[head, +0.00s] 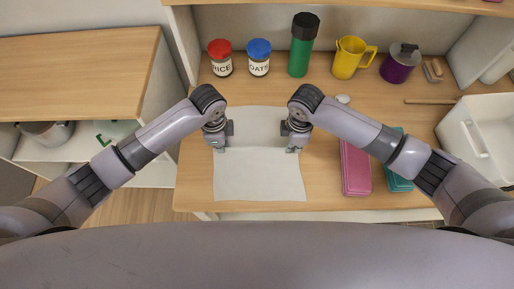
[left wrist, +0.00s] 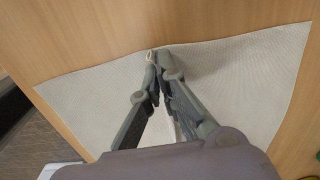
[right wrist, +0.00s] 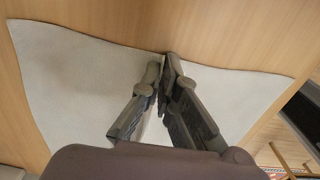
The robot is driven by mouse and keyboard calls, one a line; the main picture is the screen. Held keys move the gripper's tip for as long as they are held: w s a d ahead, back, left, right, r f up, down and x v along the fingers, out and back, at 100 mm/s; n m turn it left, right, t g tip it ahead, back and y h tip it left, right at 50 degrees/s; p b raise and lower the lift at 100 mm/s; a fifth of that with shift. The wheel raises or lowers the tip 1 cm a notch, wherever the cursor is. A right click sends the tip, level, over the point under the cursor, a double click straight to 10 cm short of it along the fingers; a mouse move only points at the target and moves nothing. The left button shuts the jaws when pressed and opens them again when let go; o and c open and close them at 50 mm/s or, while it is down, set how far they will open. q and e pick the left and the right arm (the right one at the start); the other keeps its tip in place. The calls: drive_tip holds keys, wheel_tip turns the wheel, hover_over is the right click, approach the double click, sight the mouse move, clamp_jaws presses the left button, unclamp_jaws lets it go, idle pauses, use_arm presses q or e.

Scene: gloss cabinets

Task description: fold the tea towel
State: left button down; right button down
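The pale grey-white tea towel (head: 258,178) lies spread on the wooden counter, its front edge close to the counter's front edge. My left gripper (head: 217,147) is at the towel's left edge, about halfway along. In the left wrist view its fingertips (left wrist: 155,56) are together on the towel (left wrist: 90,100), with a small bit of cloth pinched up. My right gripper (head: 294,148) is at the opposite, right edge. In the right wrist view its fingertips (right wrist: 164,60) are together at the towel's edge (right wrist: 75,85), which dips in toward them. The cloth between the fingertips is mostly hidden.
Behind the towel stand a red-lidded jar (head: 220,65), a blue-lidded jar (head: 259,65), a green bottle (head: 299,60), a yellow jug (head: 348,60) and a purple canister (head: 396,68). A pink case (head: 355,172) and a teal case (head: 397,182) lie to the right. A white bin (head: 480,135) is farther right.

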use_arm(q)
drive_tip(key=shift+r, duration=0.1)
use_arm(e)
drive_tip(key=shift+r, duration=0.1)
